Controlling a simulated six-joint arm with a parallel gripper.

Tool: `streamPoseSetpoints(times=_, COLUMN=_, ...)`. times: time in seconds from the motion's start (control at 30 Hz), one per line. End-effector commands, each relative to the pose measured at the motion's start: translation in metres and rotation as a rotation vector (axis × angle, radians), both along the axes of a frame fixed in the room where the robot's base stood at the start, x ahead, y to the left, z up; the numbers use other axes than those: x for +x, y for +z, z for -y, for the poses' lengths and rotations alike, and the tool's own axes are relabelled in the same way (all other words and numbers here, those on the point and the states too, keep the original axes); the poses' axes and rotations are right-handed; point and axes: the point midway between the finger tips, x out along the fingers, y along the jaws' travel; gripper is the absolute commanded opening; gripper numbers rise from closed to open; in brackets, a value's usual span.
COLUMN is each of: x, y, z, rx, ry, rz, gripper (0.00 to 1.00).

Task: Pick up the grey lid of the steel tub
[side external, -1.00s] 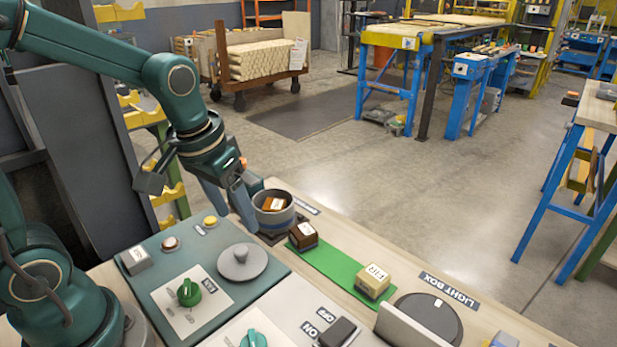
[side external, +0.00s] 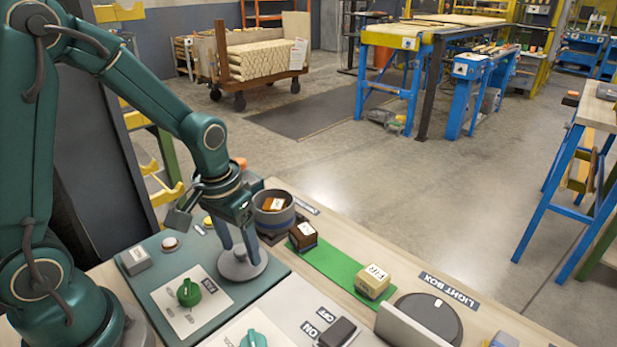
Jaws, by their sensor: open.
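The grey lid (side external: 253,270) is a round disc with a small knob, lying on the teal panel near its far right edge. My gripper (side external: 240,255) points down over the lid, its fingers on either side of the knob. The fingers are open; they hide most of the knob, and whether they touch it I cannot tell. The steel tub (side external: 273,221) stands open just behind and to the right of my gripper, with a labelled brown block (side external: 273,204) inside.
A brown block (side external: 303,236) and a pale block marked FIR (side external: 373,281) sit on a green strip (side external: 335,266). A green FAN knob (side external: 189,292), a grey box (side external: 135,260) and small buttons are on the panel. A dark round disc (side external: 428,316) is at the right.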

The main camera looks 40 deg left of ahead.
Motion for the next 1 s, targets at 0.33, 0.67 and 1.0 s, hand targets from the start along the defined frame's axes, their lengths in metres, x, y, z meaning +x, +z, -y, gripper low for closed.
streamPoseSetpoints(times=0.33, x=0.000, y=0.000, z=0.000, rx=0.000, ry=0.000, rz=0.000, gripper=0.00)
streamPoseSetpoints(times=0.67, x=0.001, y=0.003, z=0.000, rx=0.001, ry=0.000, rz=0.003, gripper=0.00)
streamPoseSetpoints(times=1.0, x=0.002, y=0.037, z=0.000, rx=0.003, ry=0.000, rz=0.008, gripper=0.00)
